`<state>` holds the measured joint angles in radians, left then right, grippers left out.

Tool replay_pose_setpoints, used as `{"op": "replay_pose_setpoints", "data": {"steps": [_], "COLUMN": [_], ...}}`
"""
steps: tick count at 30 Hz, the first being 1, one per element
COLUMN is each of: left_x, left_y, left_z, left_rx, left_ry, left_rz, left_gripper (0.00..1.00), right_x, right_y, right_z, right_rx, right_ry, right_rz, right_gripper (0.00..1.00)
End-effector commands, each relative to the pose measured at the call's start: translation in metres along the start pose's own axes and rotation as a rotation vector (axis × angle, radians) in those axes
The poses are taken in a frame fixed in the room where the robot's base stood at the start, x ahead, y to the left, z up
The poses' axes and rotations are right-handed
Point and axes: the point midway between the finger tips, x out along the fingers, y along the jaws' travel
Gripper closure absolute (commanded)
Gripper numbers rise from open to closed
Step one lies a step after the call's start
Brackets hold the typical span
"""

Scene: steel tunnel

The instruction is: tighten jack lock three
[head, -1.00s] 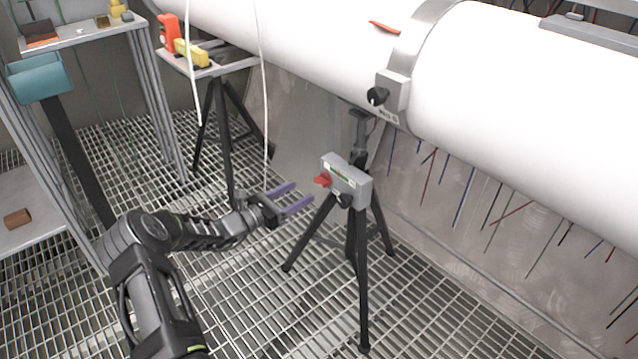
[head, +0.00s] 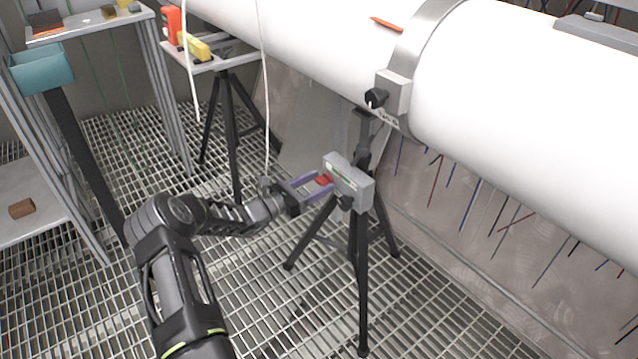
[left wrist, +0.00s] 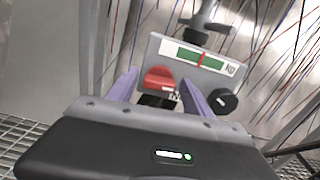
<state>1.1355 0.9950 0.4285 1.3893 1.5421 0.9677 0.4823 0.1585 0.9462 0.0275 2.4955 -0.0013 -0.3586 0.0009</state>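The jack's grey control box (head: 348,180) sits on a black tripod stand (head: 358,260) under the white pipe. A red knob (head: 324,180) sticks out of its left face. In the left wrist view the box (left wrist: 225,72) shows a green gauge (left wrist: 200,57) with a red mark, the red knob (left wrist: 160,79) and a black knob (left wrist: 222,101). My left gripper (head: 318,185) is open, its purple fingers on either side of the red knob. In the left wrist view the fingers (left wrist: 160,88) flank the knob, with gaps visible; contact is not clear. My right gripper is not in view.
The white pipe (head: 540,120) with a metal collar and black knob (head: 376,97) runs overhead. A second tripod table (head: 225,62) holds red and yellow tools. Shelves with a teal bin (head: 40,70) stand left. White cables (head: 264,90) hang near my forearm. The grating floor is mostly open.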

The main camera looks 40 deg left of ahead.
Motion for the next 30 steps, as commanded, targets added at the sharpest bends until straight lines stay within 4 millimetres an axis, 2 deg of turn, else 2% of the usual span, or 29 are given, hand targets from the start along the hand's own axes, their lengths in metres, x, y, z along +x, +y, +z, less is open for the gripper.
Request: {"op": "replay_pose_setpoints", "data": {"steps": [2, 20, 30], "left_x": [0.0001, 0.0001, 0.0001], "left_y": [-0.0001, -0.0002, -0.0004], "left_z": [0.0, -0.0001, -0.0003], "left_rx": [0.0, 0.0, 0.034], "left_ry": [0.0, 0.0, 0.0], "left_rz": [0.0, 0.0, 0.0], "left_gripper": [0.48, 0.97, 0.97], "right_x": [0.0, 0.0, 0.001], "right_y": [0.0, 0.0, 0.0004], "right_z": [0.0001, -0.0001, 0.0], "right_rx": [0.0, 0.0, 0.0], "right_ry": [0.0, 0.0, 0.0], "right_rz": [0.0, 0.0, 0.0], "right_gripper": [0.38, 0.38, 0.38]}}
